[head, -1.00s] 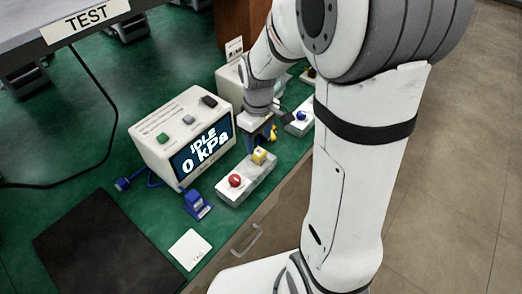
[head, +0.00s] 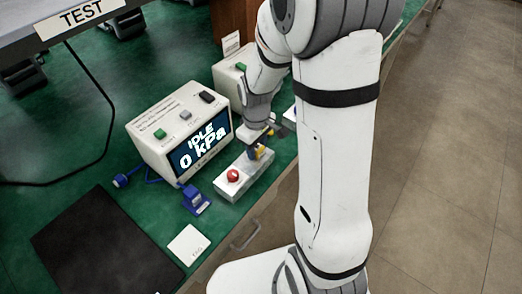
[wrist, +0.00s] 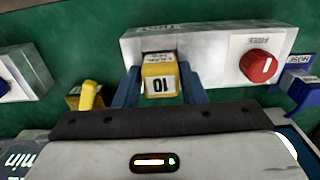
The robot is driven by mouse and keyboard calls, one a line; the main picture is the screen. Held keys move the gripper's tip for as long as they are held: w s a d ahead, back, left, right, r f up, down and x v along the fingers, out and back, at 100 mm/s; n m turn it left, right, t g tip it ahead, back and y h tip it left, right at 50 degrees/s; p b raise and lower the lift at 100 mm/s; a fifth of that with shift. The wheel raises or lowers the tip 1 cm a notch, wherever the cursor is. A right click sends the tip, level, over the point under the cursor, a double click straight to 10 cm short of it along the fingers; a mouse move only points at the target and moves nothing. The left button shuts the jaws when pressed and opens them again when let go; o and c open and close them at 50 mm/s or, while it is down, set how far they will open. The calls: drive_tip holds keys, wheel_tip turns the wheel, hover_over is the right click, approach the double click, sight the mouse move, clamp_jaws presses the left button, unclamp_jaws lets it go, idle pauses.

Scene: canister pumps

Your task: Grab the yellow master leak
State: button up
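The yellow master leak (wrist: 160,82) is a small yellow block marked "10". It sits at one end of a white block (wrist: 215,50) that also carries a red knob (wrist: 258,66). My gripper (wrist: 160,90) has a blue finger on each side of the leak, very close to its faces. I see no clear grip, and the fingers look open around it. In the head view my gripper (head: 257,149) is down at the far end of the white block and partly hides the leak.
A tester (head: 180,133) reading "IDLE 0 kPa" stands left of my gripper. A blue fitting (head: 195,198), a white tag (head: 188,245) and a dark mat (head: 105,245) lie nearer. Another yellow piece (wrist: 90,96) shows left in the wrist view.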

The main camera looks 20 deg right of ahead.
drive_tip(key=c, duration=0.6)
drive_tip(key=shift+r, duration=0.1)
